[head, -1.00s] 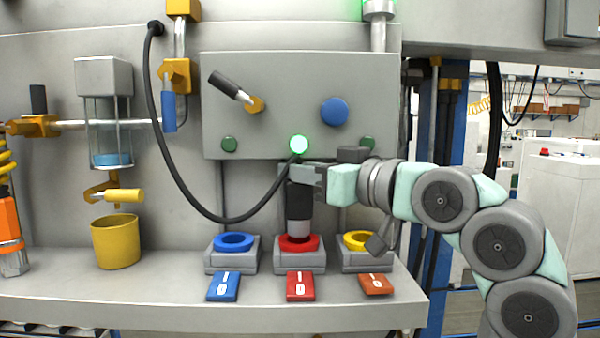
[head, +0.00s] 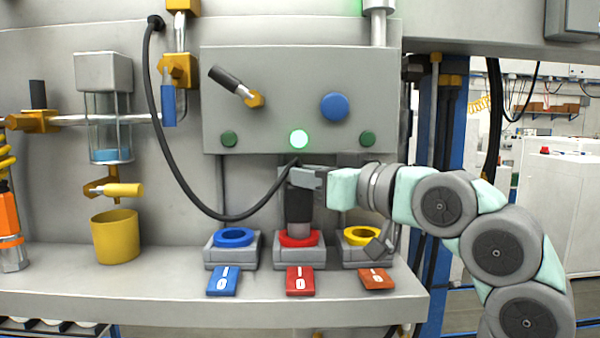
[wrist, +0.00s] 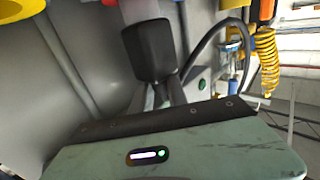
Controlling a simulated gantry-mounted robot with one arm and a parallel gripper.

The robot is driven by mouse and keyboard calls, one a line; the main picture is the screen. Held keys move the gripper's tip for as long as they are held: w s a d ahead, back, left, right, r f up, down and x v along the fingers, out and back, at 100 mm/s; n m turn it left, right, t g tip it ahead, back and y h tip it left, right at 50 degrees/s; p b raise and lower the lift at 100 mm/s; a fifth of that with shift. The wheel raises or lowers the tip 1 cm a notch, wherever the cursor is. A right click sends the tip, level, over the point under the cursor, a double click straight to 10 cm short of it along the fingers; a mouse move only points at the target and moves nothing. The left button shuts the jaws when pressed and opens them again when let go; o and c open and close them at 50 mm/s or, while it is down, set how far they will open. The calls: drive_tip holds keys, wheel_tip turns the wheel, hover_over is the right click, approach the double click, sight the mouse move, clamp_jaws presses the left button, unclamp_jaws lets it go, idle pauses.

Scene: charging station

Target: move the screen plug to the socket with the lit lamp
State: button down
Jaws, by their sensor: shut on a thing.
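The screen plug (head: 299,205) is a black cylinder with a grey metal end and a black cable from its top. It stands upright over the middle, red-ringed socket (head: 285,240), its metal end at or inside the ring; how deep it sits is hidden. My gripper (head: 300,178) is shut on the plug's upper part, reaching in from the right. The plug also shows in the wrist view (wrist: 150,50), between my fingers, with its pale end toward the red ring. The middle lamp (head: 299,139) glows bright green above the red socket; the left lamp (head: 229,139) and right lamp (head: 367,138) are dark green.
A blue-ringed socket (head: 232,237) is on the left and a yellow-ringed socket (head: 361,236) on the right. Blue, red and orange switches (head: 376,279) lie in front. The cable (head: 180,175) loops left to the wall. A yellow cup (head: 115,238) stands further left on the shelf.

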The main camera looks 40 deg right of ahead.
drive_tip(key=shift+f+b, duration=0.6)
drive_tip(key=shift+f, duration=0.7)
drive_tip(key=c, duration=1.2)
unclamp_jaws()
drive_tip(key=s+b, duration=0.2)
drive_tip(key=s, duration=0.8)
drive_tip(key=shift+s+d, duration=0.2)
drive_tip(key=shift+s, duration=0.2)
